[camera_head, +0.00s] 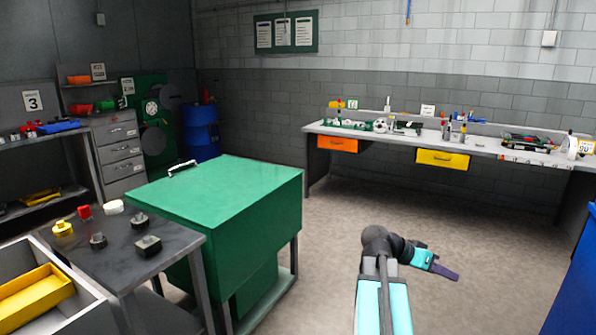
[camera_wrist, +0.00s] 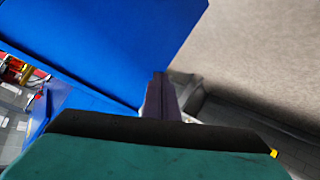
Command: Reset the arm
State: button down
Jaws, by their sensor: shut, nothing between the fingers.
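My arm rises from the bottom of the head view, and my gripper (camera_head: 446,272) points to the right over bare floor. Its fingers are together with nothing between them. In the wrist view the dark shut fingers (camera_wrist: 160,98) stand in the middle, in front of a blue panel. My gripper touches nothing that I can see. The finger tips are small in the head view.
A green cabinet (camera_head: 215,190) stands left of my arm, beside a dark table (camera_head: 130,262) with several small parts. A workbench (camera_head: 385,137) with drawers lines the back wall. A blue surface (camera_head: 577,290) is at the right edge. The middle floor (camera_head: 330,225) is clear.

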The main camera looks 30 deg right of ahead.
jog(key=w+a+f+n+t+y+p, duration=0.1)
jog(key=w+a+f+n, duration=0.25)
jog(key=a+f, duration=0.55)
jog(key=w+a+f+n+t+y, duration=0.15)
jog(key=w+a+f, duration=0.25)
jog(key=a+f, duration=0.45)
jog(key=w+a+f+n+p, duration=0.1)
jog(key=w+a+f+n, duration=0.4)
jog(key=f, duration=0.6)
jog(key=s+a+f+n+y, duration=0.2)
jog(key=s+a+f, duration=0.4)
jog(key=a, duration=0.4)
jog(key=s+a+f+n+g+y, duration=0.1)
jog(key=s+a+f+n+y, duration=0.2)
jog(key=s+a+f, duration=0.3)
jog(key=s+a+f+n+y+p, duration=0.1)
jog(key=s+a+f+n+y, duration=0.2)
jog(key=s+a+f, duration=0.3)
jog(key=a+f, duration=0.5)
jog(key=a, duration=0.5)
jog(key=shift+s+a+g, duration=0.2)
jog(key=shift+s+g, duration=0.15)
